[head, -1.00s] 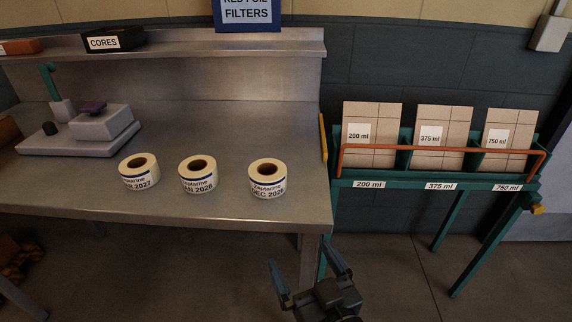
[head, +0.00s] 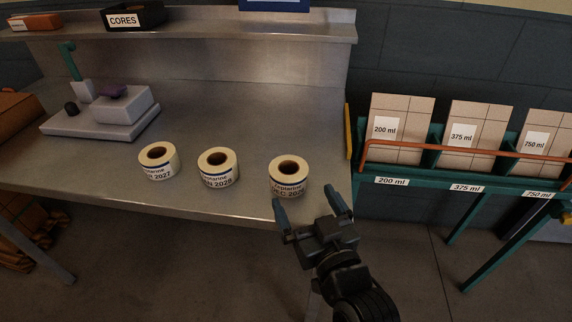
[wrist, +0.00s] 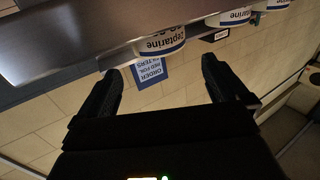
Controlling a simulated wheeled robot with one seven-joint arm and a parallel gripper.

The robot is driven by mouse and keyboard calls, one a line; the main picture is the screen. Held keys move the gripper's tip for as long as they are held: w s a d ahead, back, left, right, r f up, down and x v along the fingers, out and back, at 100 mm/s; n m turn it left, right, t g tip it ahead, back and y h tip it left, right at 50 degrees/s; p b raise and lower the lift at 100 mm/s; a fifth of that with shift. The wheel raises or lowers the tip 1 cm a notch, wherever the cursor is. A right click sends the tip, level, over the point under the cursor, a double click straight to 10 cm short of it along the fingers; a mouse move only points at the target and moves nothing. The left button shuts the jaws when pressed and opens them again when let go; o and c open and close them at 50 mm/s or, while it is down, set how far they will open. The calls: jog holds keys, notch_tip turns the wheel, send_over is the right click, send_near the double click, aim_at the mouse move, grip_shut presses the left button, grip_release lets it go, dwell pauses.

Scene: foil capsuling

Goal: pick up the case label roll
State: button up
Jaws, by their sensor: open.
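Three white label rolls with brown cores and dark blue bands stand in a row on the steel bench (head: 235,112). The left roll (head: 159,162) reads 2027, the middle roll (head: 218,168) reads 2028, and the right roll (head: 288,175) reads DEC with its year hard to read. My gripper (head: 305,197) is open and empty at the bench's front edge, just in front of and slightly right of the right roll. In the wrist view, which is upside down, a roll (wrist: 160,43) shows beyond and between the fingertips (wrist: 160,68), apart from them.
A scale-like device (head: 110,112) stands at the bench's left. A shelf behind carries a black CORES box (head: 134,16). Right of the bench, a green rack (head: 420,172) with an orange rail (head: 455,150) holds cartons. Bare bench lies behind the rolls.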

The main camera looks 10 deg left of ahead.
aim_at(295, 181)
jog(key=x, duration=0.3)
jog(key=shift+w+r+p, duration=0.15)
jog(key=shift+p, duration=0.2)
jog(key=shift+f+p+x, duration=0.1)
jog(key=shift+p+x, duration=0.25)
jog(key=shift+x, duration=1)
jog(key=shift+f+p+x, duration=0.15)
jog(key=shift+p+x, duration=0.15)
jog(key=shift+x, duration=1.1)
jog(key=shift+c, duration=0.3)
jog(key=c, duration=0.9)
jog(key=shift+o, duration=0.2)
